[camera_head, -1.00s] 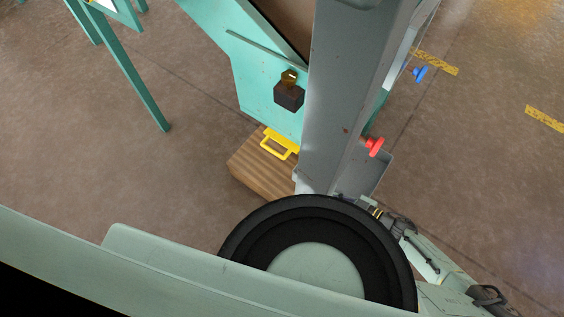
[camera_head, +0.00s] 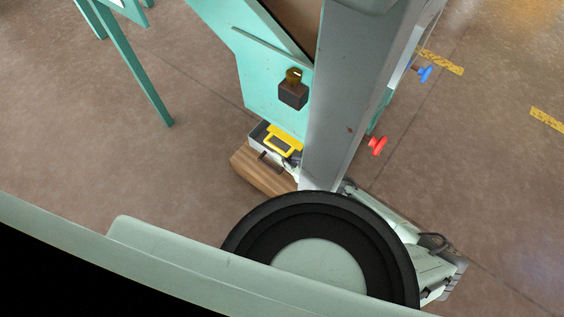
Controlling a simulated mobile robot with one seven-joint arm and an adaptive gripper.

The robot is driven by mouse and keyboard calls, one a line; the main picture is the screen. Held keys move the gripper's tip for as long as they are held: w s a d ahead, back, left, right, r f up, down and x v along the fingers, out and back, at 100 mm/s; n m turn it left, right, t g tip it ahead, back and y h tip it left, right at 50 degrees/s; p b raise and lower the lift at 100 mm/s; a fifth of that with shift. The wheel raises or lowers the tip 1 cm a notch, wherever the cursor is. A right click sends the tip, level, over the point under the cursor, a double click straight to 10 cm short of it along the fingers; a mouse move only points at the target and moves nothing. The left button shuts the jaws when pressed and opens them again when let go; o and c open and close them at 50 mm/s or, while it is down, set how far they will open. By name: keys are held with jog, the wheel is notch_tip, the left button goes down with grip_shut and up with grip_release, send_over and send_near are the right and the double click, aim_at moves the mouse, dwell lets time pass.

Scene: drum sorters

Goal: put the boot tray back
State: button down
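A grey tray, which looks like the boot tray (camera_head: 256,142), shows just left of the grey column, at the foot of the teal machine (camera_head: 262,95) and by the wooden block (camera_head: 257,174). Its inside looks dark, and the column hides its right part. A yellow handle (camera_head: 283,141) shows at the tray. A small pale and dark part at the column's left edge looks like the end of my gripper (camera_head: 291,162), close to the tray. Its fingers cannot be made out, so its grip is unclear. I cannot tell whether the tray is seated.
The grey column (camera_head: 345,90) stands upright in front of the machine and blocks much of the view. A red knob (camera_head: 377,145) and a blue knob (camera_head: 424,74) stick out at its right. A teal leg (camera_head: 140,75) stands at left. Floor between is clear.

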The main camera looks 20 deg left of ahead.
jog(key=shift+f+b, duration=1.55)
jog(key=shift+f, duration=0.3)
jog(key=c, duration=1.8)
grip_release()
jog(key=shift+r, duration=0.1)
jog(key=shift+d+r, duration=0.15)
jog(key=p+v, duration=0.1)
jog(key=v, duration=1)
jog(key=shift+s+d, duration=0.2)
jog(key=shift+d, duration=0.1)
